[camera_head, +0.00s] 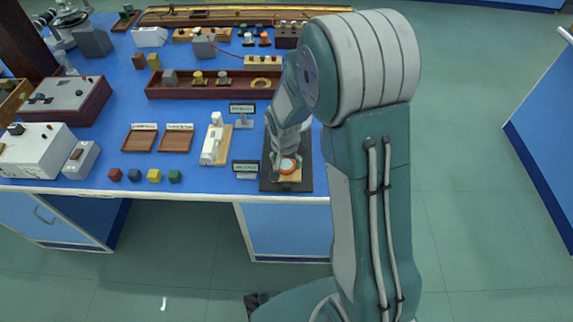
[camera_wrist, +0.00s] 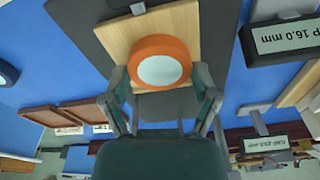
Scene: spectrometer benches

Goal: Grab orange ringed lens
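The orange ringed lens (camera_wrist: 160,62) has a thick orange ring around a pale round centre. It rests on a light wooden board (camera_wrist: 204,27) over a dark base plate. In the head view the orange ring (camera_head: 288,166) shows at the near edge of the blue table, just below my gripper (camera_head: 286,156). In the wrist view my gripper (camera_wrist: 160,76) is open. Its two fingers are spread to the left and right of the ring's near part, and a gap seems to show on each side. Whether either finger touches the ring is not clear.
A black label sign (camera_head: 245,168) stands close left of the dark base plate (camera_head: 268,183); another sign (camera_head: 243,108) stands behind. A white device (camera_head: 212,143) and two brown trays (camera_head: 176,141) are further left. A long brown rack (camera_head: 190,91) lies behind. Open floor is right of the table.

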